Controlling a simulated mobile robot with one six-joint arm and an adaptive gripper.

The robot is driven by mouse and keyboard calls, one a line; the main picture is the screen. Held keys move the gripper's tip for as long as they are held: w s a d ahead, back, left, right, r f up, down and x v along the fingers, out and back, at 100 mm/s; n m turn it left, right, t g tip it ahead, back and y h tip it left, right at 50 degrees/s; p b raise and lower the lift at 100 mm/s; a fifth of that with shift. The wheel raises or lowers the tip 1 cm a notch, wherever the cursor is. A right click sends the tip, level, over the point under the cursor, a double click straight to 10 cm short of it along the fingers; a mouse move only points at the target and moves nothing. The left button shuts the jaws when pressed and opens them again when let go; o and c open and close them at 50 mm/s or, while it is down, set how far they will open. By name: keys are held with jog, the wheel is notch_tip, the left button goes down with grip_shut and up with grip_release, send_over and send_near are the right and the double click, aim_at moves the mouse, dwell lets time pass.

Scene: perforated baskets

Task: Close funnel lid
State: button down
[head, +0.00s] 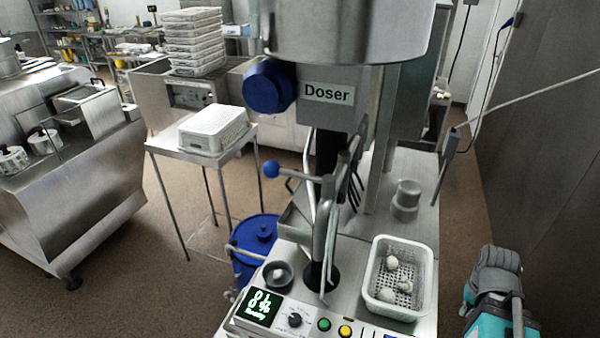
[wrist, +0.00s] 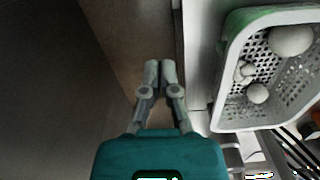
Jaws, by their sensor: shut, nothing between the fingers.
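The Doser machine (head: 328,112) stands in the middle of the head view. The metal funnel (head: 345,35) sits at its top and is cut off by the upper edge of the picture. Its rim and lid are out of the frame, so I cannot tell how the lid stands. In the wrist view my gripper (wrist: 160,68) has its two grey fingers together with nothing between them. It is over the floor edge beside the machine's table, left of the white basket (wrist: 233,88), and touches nothing that I can see. In the head view my teal and grey arm shows at the lower right.
The perforated basket (head: 372,283) with several white balls stands on the machine's table, right of the control panel (head: 295,318). A blue bin (head: 250,262) stands behind left. A side table (head: 162,143) holds another basket (head: 213,132). A dark wall (head: 545,150) closes the right side.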

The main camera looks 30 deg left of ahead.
dwell(0.3)
jog(key=w+a+r+m+y+p, duration=0.1)
jog(key=a, duration=0.2)
jog(key=w+a+r+m+y, duration=0.1)
jog(key=w+a, duration=0.1)
jog(key=a, duration=0.1)
jog(key=w+a+r+m+y+p, duration=0.1)
jog(key=w+a, duration=0.1)
jog(key=a, duration=0.1)
jog(key=shift+w+r+p, duration=0.15)
jog(key=shift+w+p, duration=0.05)
jog(key=shift+p, duration=0.1)
jog(key=w+a+r+m+y+p, duration=0.2)
jog(key=w+a+r+m+y, duration=0.15)
jog(key=a, duration=0.75)
jog(key=m+g+y+p, duration=0.1)
jog(key=m+y+p, duration=0.5)
jog(key=m, duration=0.4)
send_near(300, 184)
notch_tip(300, 184, up, 3)
jog(key=shift+w+y+b, duration=0.1)
jog(key=shift+y+b, duration=0.25)
jog(key=shift+b, duration=0.15)
jog(key=b+x, duration=0.3)
jog(key=x, duration=0.5)
jog(key=shift+f, duration=0.15)
jog(key=shift+b+x, duration=0.5)
jog(key=shift+x, duration=0.4)
